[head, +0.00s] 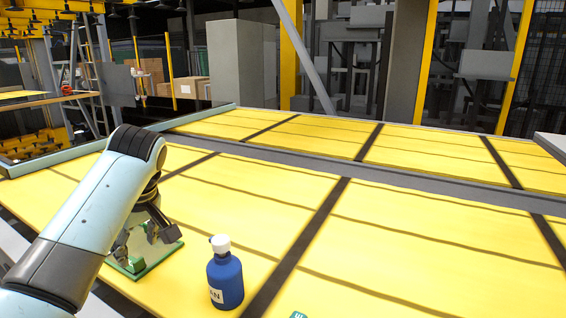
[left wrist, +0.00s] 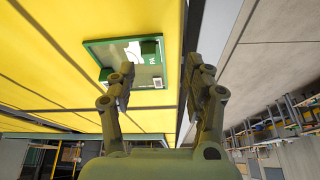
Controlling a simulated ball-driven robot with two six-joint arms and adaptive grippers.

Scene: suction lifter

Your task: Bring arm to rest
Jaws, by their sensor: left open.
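My left arm comes in from the left in the head view. My left gripper (head: 146,232) is at its end, above a green-edged plate (head: 142,268) on the yellow surface. In the left wrist view the gripper (left wrist: 163,80) is open, with nothing between its two fingers. Part of the plate is hidden behind the gripper in the head view. My right gripper is in neither view.
A blue bottle with a white cap (head: 225,278) stands upright right of the plate. A small green item (head: 298,315) is cut off at the bottom edge. The large yellow surface (head: 400,240) with dark strips is mostly bare. A grey cabinet (head: 240,62) and yellow posts stand behind.

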